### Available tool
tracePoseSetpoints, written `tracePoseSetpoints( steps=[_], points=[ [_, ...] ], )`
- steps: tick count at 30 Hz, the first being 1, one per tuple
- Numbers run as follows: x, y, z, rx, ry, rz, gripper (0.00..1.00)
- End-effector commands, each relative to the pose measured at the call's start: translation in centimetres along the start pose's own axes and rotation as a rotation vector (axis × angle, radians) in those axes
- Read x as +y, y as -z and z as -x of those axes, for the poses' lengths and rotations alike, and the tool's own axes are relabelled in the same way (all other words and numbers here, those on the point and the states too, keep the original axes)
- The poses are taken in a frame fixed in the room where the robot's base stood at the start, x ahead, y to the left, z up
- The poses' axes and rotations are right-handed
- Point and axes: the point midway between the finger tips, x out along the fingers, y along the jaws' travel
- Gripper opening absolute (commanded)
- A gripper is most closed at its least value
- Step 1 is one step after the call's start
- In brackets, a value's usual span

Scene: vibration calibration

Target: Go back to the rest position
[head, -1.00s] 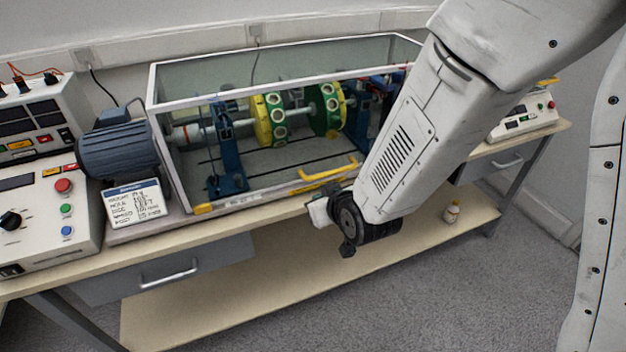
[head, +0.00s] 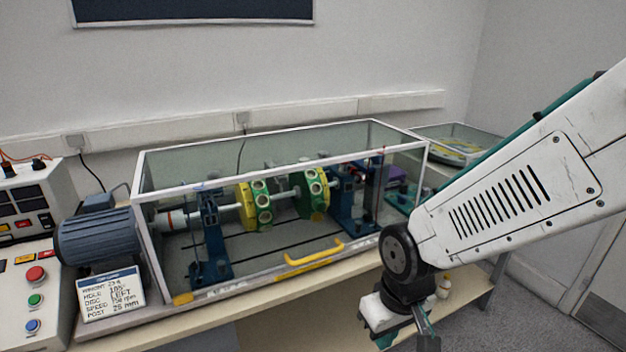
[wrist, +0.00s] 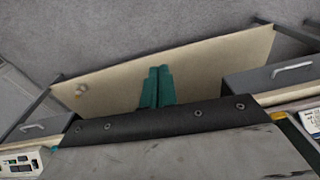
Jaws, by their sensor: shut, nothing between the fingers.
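My gripper (head: 428,340) hangs at the lower right of the head view, in front of the bench and partly cut off by the bottom edge. In the wrist view its two green fingers (wrist: 157,88) lie side by side, shut with nothing between them, over the pale lower shelf (wrist: 215,65). My white arm reaches in from the right in the head view. The gripper is apart from the clear-walled rig case (head: 290,262), which holds a shaft with green and yellow discs (head: 312,193) between blue stands.
A blue motor (head: 97,238), a card with writing (head: 110,292) and a control box with coloured buttons (head: 30,290) stand left of the case. A yellow handle (head: 315,253) is on the case front. Grey floor is clear at right.

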Motion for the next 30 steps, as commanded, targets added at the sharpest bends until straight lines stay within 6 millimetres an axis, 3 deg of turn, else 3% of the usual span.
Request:
tracePoseSetpoints(
  steps=[1, 6, 13, 20, 30],
  points=[
    [1.2, -1.3, 2.3, -0.027, -0.003, -0.036, 0.00],
    [4.0, -6.6, 8.6, -0.122, -0.016, -0.145, 0.00],
    [6.4, -12.4, 15.1, -0.101, -0.041, -0.297, 0.00],
    [7.9, -13.8, 17.9, 0.030, -0.072, -0.390, 0.00],
    [8.1, -14.0, 18.2, 0.043, -0.076, -0.406, 0.00]
  ],
)
